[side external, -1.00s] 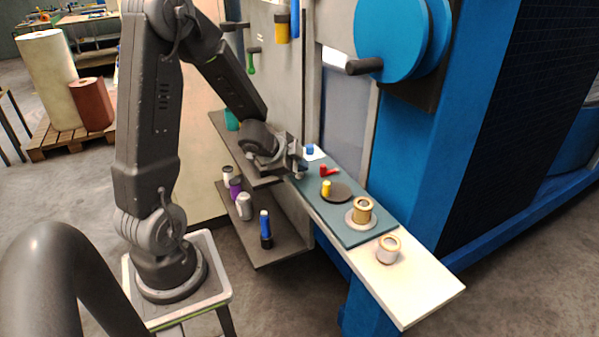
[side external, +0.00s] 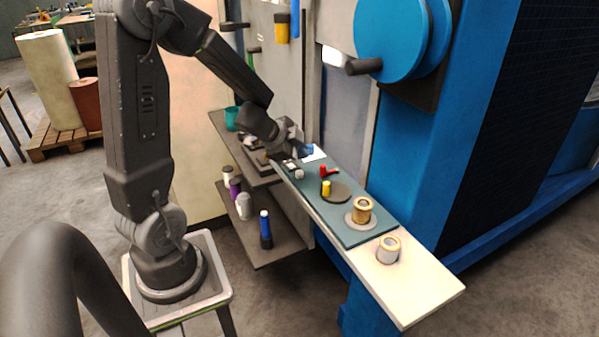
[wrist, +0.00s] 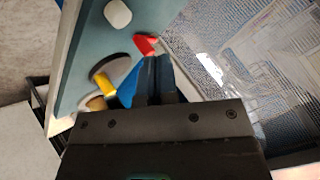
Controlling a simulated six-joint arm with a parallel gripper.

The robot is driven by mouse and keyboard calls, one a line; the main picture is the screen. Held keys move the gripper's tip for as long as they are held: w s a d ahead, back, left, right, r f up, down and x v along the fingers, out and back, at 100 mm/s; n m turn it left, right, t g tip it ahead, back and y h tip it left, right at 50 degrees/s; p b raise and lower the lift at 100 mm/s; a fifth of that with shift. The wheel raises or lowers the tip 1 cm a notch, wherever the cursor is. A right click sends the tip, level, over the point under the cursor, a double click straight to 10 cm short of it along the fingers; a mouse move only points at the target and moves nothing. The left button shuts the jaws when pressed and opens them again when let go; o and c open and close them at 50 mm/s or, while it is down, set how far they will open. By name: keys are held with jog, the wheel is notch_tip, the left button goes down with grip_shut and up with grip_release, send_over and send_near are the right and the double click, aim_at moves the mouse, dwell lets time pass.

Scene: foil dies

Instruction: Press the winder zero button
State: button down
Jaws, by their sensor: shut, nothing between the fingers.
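My gripper (wrist: 156,62) is shut and empty in the wrist view, its two dark fingers side by side. In the side view my gripper is above the far end of the blue-green mat (side external: 350,231), by a blue piece (side external: 307,150) on a white card (side external: 318,154). A blue shape (wrist: 129,88) shows beside the fingers in the wrist view, partly hidden by them. A pale rounded knob (side external: 299,174) is on the mat; it also shows in the wrist view (wrist: 117,14). I cannot tell which part is the winder zero button, nor whether the fingers touch anything.
A red piece (side external: 324,171), a yellow peg (side external: 326,188) on a dark disc, and a gold-topped spool (side external: 362,210) stand on the mat. A white-and-gold spool (side external: 388,249) stands on the bare shelf end. A blue machine wall (side external: 415,165) borders the right.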

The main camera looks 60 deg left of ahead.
jog(key=shift+r, duration=1.25)
jog(key=shift+w+r, duration=0.1)
jog(key=shift+r, duration=0.1)
jog(key=s+d+r+n+y, duration=0.2)
jog(key=d+r+n+y, duration=0.3)
jog(key=r, duration=0.3)
jog(key=s+d+r+n+g+h, duration=0.1)
jog(key=s+d+h, duration=0.5)
jog(key=s+d, duration=0.7)
jog(key=d+n+g, duration=0.1)
jog(key=d+g, duration=0.1)
jog(key=shift+s+d+r+n+g, duration=0.2)
jog(key=shift+d+r+n+g, duration=0.1)
jog(key=shift+d+n, duration=0.1)
